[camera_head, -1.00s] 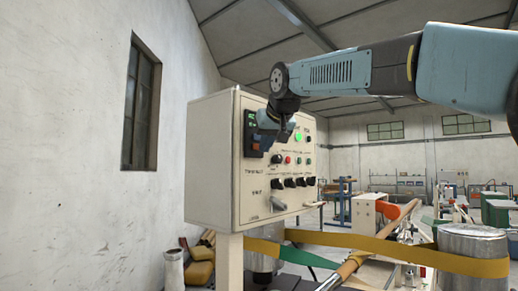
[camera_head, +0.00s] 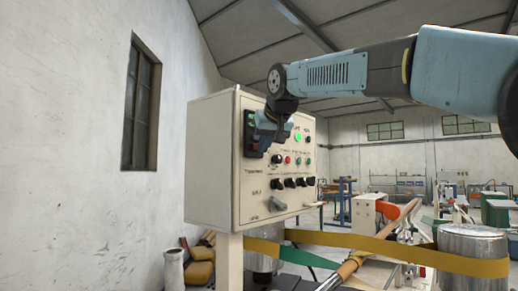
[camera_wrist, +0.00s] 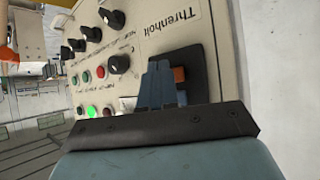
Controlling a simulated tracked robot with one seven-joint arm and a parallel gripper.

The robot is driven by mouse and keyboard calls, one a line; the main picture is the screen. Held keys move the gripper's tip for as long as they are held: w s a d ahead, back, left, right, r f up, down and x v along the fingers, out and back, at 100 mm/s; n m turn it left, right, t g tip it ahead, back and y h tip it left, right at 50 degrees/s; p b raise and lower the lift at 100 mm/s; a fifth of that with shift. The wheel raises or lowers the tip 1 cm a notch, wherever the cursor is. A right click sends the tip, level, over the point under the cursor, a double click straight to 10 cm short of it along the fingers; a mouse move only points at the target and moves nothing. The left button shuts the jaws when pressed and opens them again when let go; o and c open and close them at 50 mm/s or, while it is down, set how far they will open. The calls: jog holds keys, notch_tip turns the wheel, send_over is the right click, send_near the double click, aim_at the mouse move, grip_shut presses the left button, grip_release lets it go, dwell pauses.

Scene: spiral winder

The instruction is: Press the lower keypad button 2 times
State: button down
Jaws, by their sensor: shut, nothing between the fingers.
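The keypad (camera_head: 250,146) is a dark panel at the upper left of the beige control box's face, with a green display at its top. In the head view my gripper (camera_head: 264,132) is in front of it and hides part of its face. In the wrist view the dark keypad (camera_wrist: 207,65) lies behind my gripper (camera_wrist: 160,68), whose blue fingers are shut and empty. An orange button (camera_wrist: 180,75) shows just right of the fingertips. I cannot tell whether the fingertips touch the keypad. The lower button is not clearly distinguishable in the head view.
The beige control box (camera_head: 213,165) carries a lit green button (camera_head: 298,137), small coloured buttons and a row of black knobs (camera_head: 290,183). A yellow band (camera_head: 340,241) runs below to a metal roll (camera_head: 472,243). A wall stands at the left.

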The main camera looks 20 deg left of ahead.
jog(key=shift+a, duration=0.1)
dwell(0.6)
jog(key=shift+s+d, duration=0.3)
jog(key=shift+d, duration=0.45)
jog(key=d, duration=0.1)
jog(key=s+d, duration=0.1)
jog(key=d, duration=0.1)
jog(key=s+d, duration=0.1)
jog(key=shift+d, duration=0.3)
dwell(2.4)
